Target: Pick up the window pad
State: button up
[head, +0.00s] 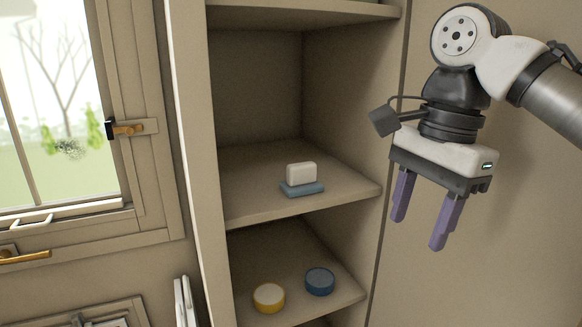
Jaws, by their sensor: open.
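A small pad with a white, rounded upper block and a flat blue base, which looks like the window pad (301,174), sits on the middle shelf (250,197) near its front edge. My gripper (418,232) is at the right, outside the shelving and apart from the pad. Its two purple fingers point down, spread open with nothing between them. The pad is in plain view and nothing covers it.
A window (60,110) with a latch is at the left.

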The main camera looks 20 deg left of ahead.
aim_at(301, 181)
jog(key=i+j, duration=0.25)
jog(key=j, duration=0.15)
jog(key=i+j, duration=0.55)
jog(key=j, duration=0.25)
